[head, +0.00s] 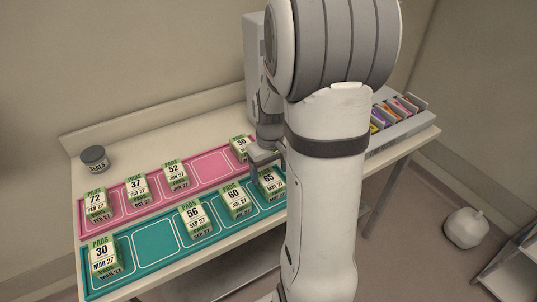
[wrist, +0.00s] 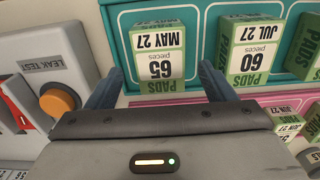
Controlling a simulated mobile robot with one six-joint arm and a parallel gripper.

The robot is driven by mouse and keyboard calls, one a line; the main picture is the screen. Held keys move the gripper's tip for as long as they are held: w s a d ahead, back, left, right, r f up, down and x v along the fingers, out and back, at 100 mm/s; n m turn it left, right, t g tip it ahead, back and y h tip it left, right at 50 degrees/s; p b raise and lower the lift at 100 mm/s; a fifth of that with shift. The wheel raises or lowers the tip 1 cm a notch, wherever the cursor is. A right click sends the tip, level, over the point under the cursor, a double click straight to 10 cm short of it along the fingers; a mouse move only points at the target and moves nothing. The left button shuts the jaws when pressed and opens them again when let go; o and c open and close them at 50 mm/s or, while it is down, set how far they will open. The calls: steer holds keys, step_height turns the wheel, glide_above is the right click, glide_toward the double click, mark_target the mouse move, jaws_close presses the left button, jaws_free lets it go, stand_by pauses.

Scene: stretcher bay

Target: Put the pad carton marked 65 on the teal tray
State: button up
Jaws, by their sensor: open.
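The pad carton marked 65 (head: 268,181) is green and white and stands in the right end compartment of the teal tray (head: 155,247). In the wrist view the carton (wrist: 158,52) appears upside down, within the white outline of that compartment. My gripper (head: 262,158) is open and empty beside it; in the wrist view its two fingers (wrist: 160,84) show left and right of the carton's lower end. I cannot tell whether either finger touches it. My arm hides part of the tray's right end in the head view.
The teal tray also holds cartons 30 (head: 102,256), 56 (head: 195,219) and 60 (head: 235,200), with an empty compartment between 30 and 56. Behind, the pink tray (head: 207,168) holds 72, 37, 52 and 50. A leak-test device (wrist: 45,70) stands close to my gripper.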

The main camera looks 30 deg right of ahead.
mark_target(270, 179)
step_height(270, 179, up, 7)
steer(key=s+a+r+t, duration=0.1)
steer(key=s+a+r, duration=0.1)
steer(key=s+a, duration=0.4)
steer(key=s+a+r+t, duration=0.2)
steer(key=s+a+r, duration=0.1)
steer(key=s+a, duration=0.3)
steer(key=shift+s+a+r, duration=0.25)
steer(key=shift+r, duration=0.1)
stand_by(0.8)
